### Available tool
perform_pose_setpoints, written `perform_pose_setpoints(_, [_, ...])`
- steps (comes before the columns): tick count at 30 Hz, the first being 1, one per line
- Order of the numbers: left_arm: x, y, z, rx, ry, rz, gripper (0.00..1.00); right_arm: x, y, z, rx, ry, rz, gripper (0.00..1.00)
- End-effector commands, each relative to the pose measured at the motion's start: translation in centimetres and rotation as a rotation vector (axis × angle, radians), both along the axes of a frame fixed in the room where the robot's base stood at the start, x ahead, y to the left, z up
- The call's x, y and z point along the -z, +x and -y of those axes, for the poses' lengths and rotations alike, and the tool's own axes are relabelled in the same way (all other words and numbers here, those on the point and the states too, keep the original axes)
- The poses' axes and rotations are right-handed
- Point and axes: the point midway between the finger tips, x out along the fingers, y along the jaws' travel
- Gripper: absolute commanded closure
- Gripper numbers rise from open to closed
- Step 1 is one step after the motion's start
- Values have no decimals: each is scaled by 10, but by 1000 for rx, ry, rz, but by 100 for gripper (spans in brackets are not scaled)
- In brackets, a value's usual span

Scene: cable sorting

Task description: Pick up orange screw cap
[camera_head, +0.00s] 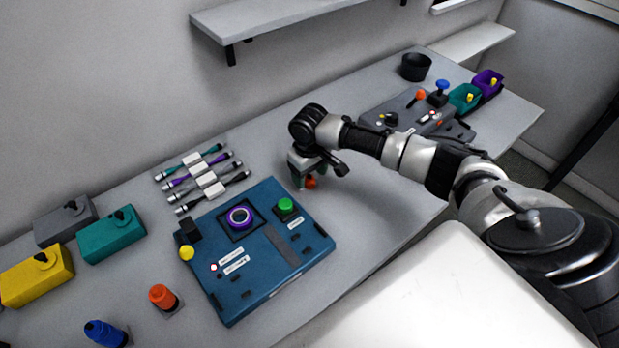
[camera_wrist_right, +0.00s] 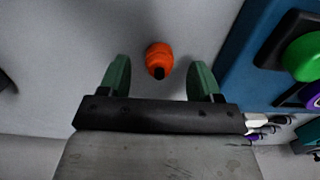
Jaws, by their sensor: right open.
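The orange screw cap (camera_head: 311,182) is on the grey table just right of the blue panel, partly hidden by my right gripper (camera_head: 302,180). In the right wrist view the orange cap (camera_wrist_right: 159,56) appears between the two green fingertips, with a gap on each side and a dark end toward the gripper. My right gripper (camera_wrist_right: 159,68) is open and empty, pointing down over the cap. My left gripper is not in view.
The blue panel (camera_head: 285,195) with a green button (camera_head: 285,206) is close left of the gripper. Several cables (camera_head: 204,178) lie behind it. Another orange capped piece (camera_head: 163,297) stands front left. A grey control box (camera_head: 415,112) is at the right.

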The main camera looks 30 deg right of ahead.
Motion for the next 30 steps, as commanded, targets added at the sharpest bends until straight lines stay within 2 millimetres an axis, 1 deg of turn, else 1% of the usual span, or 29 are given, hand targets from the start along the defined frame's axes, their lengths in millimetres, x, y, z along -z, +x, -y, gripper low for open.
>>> perform_pose_setpoints(1, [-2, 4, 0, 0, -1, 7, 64, 6, 0, 0, 2, 0, -2, 36])
perform_pose_setpoints(4, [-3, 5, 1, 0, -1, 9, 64, 16, 0, 0, 1, 0, -1, 36])
perform_pose_setpoints(12, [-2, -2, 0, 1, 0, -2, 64, 19, 0, 0, 0, 0, 2, 36])
perform_pose_setpoints(22, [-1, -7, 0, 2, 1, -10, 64, 18, 0, 0, 0, -1, 1, 87])
perform_pose_setpoints(24, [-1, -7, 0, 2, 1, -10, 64, 18, 0, 0, 0, -1, 1, 93])
perform_pose_setpoints(30, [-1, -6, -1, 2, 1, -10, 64, 18, 0, 0, 0, -1, 2, 93])
